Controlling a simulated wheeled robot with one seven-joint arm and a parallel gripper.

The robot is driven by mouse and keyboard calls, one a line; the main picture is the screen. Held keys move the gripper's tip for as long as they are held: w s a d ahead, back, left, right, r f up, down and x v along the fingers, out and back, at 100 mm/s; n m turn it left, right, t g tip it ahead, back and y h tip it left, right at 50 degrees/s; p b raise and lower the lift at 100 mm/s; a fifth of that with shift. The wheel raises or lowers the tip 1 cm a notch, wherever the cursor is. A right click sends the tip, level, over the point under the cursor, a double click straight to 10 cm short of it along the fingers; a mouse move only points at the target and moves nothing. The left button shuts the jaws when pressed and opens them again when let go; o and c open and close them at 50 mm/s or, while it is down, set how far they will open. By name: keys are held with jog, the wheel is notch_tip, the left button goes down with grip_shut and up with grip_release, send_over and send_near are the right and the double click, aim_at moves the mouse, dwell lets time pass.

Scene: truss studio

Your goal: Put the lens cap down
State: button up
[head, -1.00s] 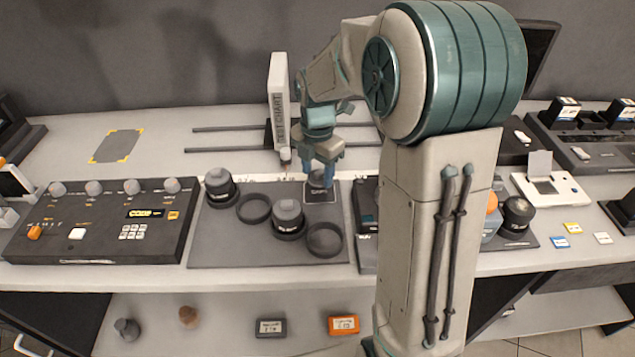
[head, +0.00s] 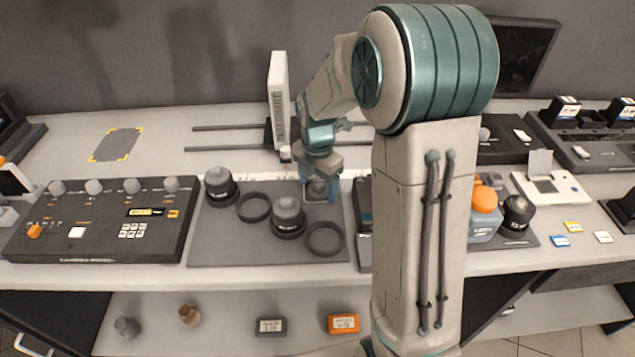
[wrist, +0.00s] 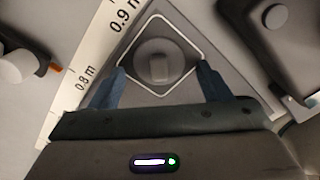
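The lens cap is a dark grey disc with a raised grip bar (wrist: 153,66). In the wrist view it lies within a white-outlined square (wrist: 194,38) on the grey mat. My gripper (wrist: 160,78) is open, its two blue fingers on either side of the cap with gaps between. In the head view my gripper (head: 319,193) is low at the mat's back right corner. The cap (head: 317,187) shows between the fingers there, partly covered by them.
The grey mat (head: 225,250) also bears capped lenses (head: 288,217) and dark rings (head: 325,239). A white chart block (head: 279,100) stands behind my gripper. A ruler strip (wrist: 97,65) runs along the mat. A dark case (wrist: 243,40) is close on the right.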

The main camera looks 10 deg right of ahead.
aim_at(318, 186)
jog(key=shift+r, duration=0.1)
notch_tip(318, 186, up, 11)
jog(key=s+m+t, duration=0.2)
jog(key=s+m, duration=1.8)
jog(key=m, duration=0.5)
jog(key=shift+s+d+t, duration=0.15)
jog(key=shift+d+t, duration=0.1)
jog(key=shift+t, duration=0.15)
jog(key=shift+c, duration=0.2)
